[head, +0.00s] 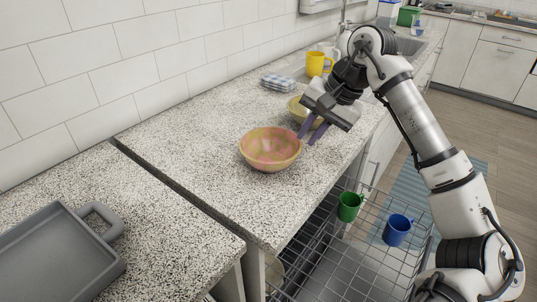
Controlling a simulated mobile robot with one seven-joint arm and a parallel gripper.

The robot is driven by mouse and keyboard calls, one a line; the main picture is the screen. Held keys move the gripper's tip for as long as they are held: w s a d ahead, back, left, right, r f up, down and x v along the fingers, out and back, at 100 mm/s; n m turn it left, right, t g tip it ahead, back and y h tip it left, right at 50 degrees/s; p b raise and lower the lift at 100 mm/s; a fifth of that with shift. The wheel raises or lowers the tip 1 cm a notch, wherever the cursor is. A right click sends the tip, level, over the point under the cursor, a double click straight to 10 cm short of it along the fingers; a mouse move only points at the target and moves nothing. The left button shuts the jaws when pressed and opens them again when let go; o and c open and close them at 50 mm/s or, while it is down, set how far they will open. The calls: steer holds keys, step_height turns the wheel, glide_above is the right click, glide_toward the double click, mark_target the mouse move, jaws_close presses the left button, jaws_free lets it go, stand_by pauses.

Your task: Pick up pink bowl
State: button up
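The pink bowl (270,149), mottled pink and tan, stands upright on the speckled countertop (190,150) near the middle of the head view. My gripper (312,132) is just right of the bowl's rim and above the counter, with its two dark purplish fingers pointing down and left. The fingers show a gap between them with nothing in it, so the gripper is open. Whether a fingertip touches the rim cannot be told. The inside of the bowl looks empty.
A yellow bowl (297,109) stands behind my gripper, partly hidden. A yellow mug (316,64) and folded cloth (277,82) are farther back. An open dishwasher rack holds a green mug (349,206) and blue mug (397,229). A grey tray (55,262) lies front left.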

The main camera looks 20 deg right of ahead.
mark_target(298, 149)
steer(key=x, duration=0.3)
steer(key=shift+w+a+f, duration=0.1)
steer(key=shift+f, duration=0.1)
steer(key=shift+p+x, duration=1.05)
steer(key=shift+x, duration=1.65)
steer(key=shift+w+d, duration=0.15)
steer(key=shift+d, duration=0.1)
steer(key=shift+c, duration=0.4)
jaws_close()
